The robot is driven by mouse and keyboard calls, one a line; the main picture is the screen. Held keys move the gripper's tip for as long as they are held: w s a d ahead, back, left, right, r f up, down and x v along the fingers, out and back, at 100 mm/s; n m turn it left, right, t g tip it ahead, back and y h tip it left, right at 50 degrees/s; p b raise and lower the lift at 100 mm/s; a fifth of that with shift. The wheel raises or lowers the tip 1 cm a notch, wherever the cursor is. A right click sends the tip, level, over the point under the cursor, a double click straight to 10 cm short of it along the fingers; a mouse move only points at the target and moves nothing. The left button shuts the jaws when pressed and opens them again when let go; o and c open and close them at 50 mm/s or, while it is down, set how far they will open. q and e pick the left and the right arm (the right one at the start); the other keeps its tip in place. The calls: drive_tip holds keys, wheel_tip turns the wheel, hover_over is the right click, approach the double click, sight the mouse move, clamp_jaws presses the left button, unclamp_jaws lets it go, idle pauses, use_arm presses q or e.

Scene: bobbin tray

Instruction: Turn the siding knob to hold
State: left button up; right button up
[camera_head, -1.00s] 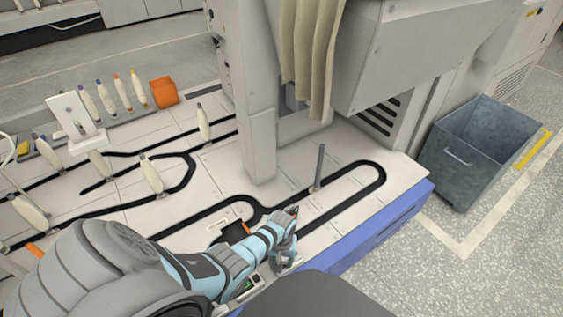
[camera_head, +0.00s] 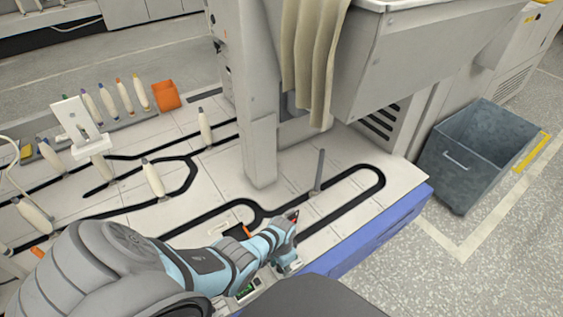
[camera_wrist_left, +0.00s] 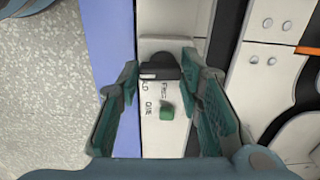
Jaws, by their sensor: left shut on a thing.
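The siding knob (camera_wrist_left: 160,68) is a dark, rounded knob on a pale label plate (camera_wrist_left: 158,128) in the left wrist view. Black lettering, partly readable, and a small green button or lamp (camera_wrist_left: 167,110) lie below it. My left gripper (camera_wrist_left: 161,76) has its teal fingers on both sides of the knob and is shut on it. In the head view my left gripper (camera_head: 287,262) points down at the table's front edge, and the knob is hidden there. The knob's exact pointing direction cannot be told. My right gripper is not in view.
The pale table has black looped tracks and a blue front edge (camera_head: 375,238). A grey upright pin (camera_head: 319,172) stands beyond my gripper. Several bobbins (camera_head: 153,178) and an orange box (camera_head: 166,95) are left. A machine column (camera_head: 260,150) rises behind; a metal bin (camera_head: 465,160) stands right.

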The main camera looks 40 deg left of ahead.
use_arm(q)
drive_tip(key=shift+m, duration=0.4)
drive_tip(key=o, duration=1.2)
drive_tip(key=shift+c, duration=0.2)
drive_tip(key=shift+r, duration=0.15)
wheel_tip(320, 180, up, 12)
